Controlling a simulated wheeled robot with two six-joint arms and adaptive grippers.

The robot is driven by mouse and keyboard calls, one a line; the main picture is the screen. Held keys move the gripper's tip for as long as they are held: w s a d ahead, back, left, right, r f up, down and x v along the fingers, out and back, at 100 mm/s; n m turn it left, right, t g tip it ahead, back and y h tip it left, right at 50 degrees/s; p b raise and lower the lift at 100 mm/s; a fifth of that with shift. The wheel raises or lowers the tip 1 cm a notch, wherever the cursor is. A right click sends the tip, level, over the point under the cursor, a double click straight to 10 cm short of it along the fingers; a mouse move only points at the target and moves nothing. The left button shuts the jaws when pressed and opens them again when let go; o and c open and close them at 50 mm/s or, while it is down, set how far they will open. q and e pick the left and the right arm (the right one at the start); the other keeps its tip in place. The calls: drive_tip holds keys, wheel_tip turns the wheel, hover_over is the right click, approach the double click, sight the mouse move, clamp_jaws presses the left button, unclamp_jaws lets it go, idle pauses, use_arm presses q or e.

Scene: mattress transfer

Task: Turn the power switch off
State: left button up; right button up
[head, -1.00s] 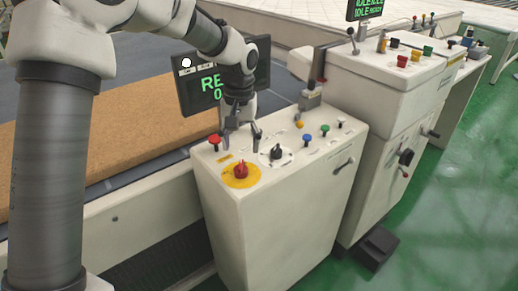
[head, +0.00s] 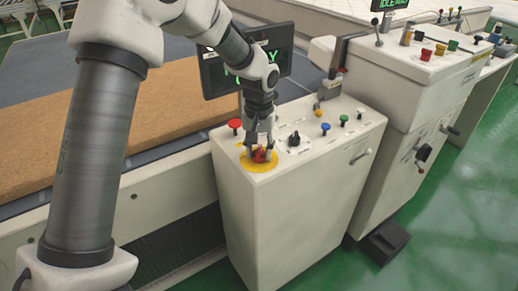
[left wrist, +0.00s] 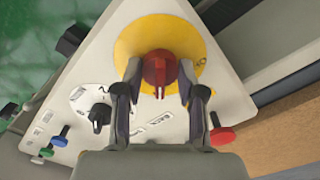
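A red rotary power switch (left wrist: 160,70) sits on a round yellow plate (left wrist: 190,38) on the sloped white top of the near control cabinet. In the head view the red switch (head: 260,155) is partly hidden by my left gripper (head: 260,147). My left gripper is directly above it, pointing down. Whether the fingers touch the knob is not clear. My right gripper is not in view.
Beside the switch are a red mushroom button (head: 234,124), a black selector knob (head: 294,138), and blue (head: 325,128) and green (head: 344,119) buttons. A dark monitor (head: 245,62) stands behind. A second cabinet (head: 420,80) is at the right. A brown mattress slab (head: 60,140) lies left.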

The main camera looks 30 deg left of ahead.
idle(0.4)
use_arm(q)
drive_tip(key=n+p, duration=0.2)
drive_tip(key=n, duration=0.1)
drive_tip(key=shift+r+p, duration=0.1)
drive_tip(key=shift+p, duration=0.3)
drive_tip(key=n+p, duration=0.2)
drive_tip(key=n, duration=0.2)
drive_tip(key=shift+n+p, duration=0.35)
drive_tip(key=shift+n, duration=0.05)
drive_tip(key=n+p, duration=0.2)
drive_tip(key=n, duration=0.3)
drive_tip(key=shift+s+f+n+p, duration=0.15)
drive_tip(key=shift+n+p, duration=0.75)
drive_tip(key=shift+n, duration=1.6)
drive_tip(key=shift+f, duration=0.1)
drive_tip(key=o, duration=1.1)
drive_tip(key=shift+o, duration=0.2)
drive_tip(key=shift+a, duration=0.1)
